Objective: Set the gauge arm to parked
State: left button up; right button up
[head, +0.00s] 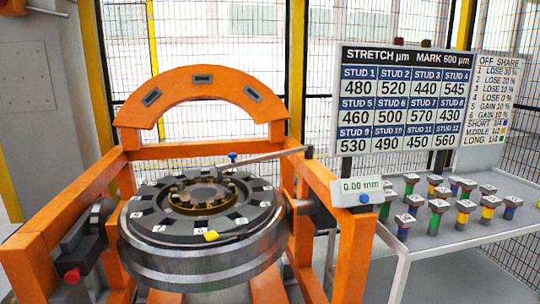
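The gauge arm (262,156) looks like a thin grey bar. It runs from the top of the orange frame's right side leftward over the back of the wheelset, with a small blue piece (232,157) near its left end. Whether its tip touches the wheel is too small to tell. A display (362,191) on the right front of the frame reads 0.00 mm. The wheelset (200,262) is a round grey disc lying flat in the gantry, with a brass-coloured ring of studs (203,192) at its middle. Neither of my grippers shows.
An orange gantry (355,255) surrounds the wheel, with an arch (203,78) behind it. A yellow piece (211,236) lies on the wheel's front rim. At right, a grey table (440,243) holds several coloured studs below a board (403,103) of stretch values. Mesh fencing stands behind.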

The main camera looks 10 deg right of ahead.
aim_at(308, 150)
jog(key=i+l+u, duration=0.3)
jog(key=l, duration=0.35)
jog(key=i+l+u, duration=0.1)
jog(key=i+l, duration=0.15)
jog(key=i+l+u, duration=0.15)
jog(key=l, duration=0.3)
